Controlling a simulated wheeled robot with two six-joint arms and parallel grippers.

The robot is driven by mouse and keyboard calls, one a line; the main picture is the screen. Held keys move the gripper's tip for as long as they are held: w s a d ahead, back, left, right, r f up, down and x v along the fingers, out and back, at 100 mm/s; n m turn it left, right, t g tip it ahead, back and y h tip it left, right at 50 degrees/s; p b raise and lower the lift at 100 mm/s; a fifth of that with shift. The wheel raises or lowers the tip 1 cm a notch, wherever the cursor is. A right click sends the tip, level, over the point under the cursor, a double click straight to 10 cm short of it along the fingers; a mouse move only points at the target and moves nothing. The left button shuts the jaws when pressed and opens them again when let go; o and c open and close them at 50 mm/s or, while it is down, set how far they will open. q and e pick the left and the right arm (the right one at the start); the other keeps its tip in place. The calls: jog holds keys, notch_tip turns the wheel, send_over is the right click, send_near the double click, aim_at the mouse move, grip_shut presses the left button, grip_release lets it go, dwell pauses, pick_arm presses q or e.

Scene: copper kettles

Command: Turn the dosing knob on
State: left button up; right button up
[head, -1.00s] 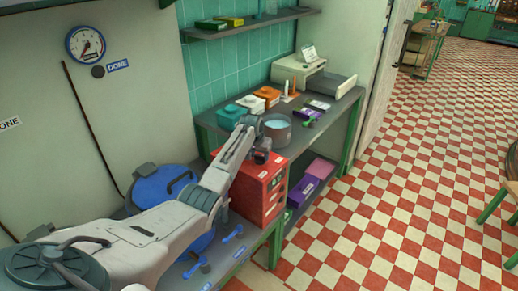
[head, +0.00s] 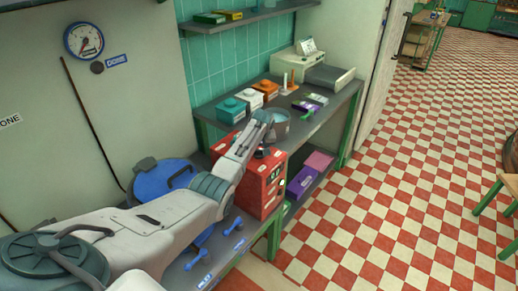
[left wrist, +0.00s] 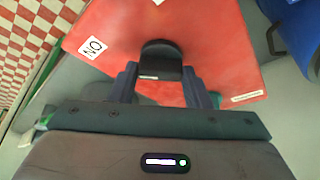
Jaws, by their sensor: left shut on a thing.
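The dosing knob (left wrist: 160,58) is black and stands on a red face of the red box (left wrist: 215,45) in the left wrist view. A white label with the letters O and N, seen turned over, is beside it. My left gripper (left wrist: 161,76) is shut on the knob, one finger on each side. In the head view the red box (head: 252,186) stands at the bench's near end, and my left gripper (head: 266,150) is at its top, partly hidden by my arm. The knob cannot be made out there. My right gripper is not in view.
A blue lidded drum (head: 160,181) stands left of the box. A metal pot (head: 276,130) is close behind my gripper. Orange, white and teal boxes and a pale machine (head: 296,66) line the bench. The checkered floor (head: 400,190) at right is open.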

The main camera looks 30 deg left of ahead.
pick_arm(q)
jog(key=shift+r, duration=0.2)
jog(key=o, duration=1)
jog(key=shift+f, duration=0.1)
jog(key=b+v, duration=0.2)
jog(key=v, duration=0.8)
jog(key=shift+s+d+r, duration=0.1)
jog(key=shift+d+r, duration=0.05)
jog(key=shift+r, duration=0.2)
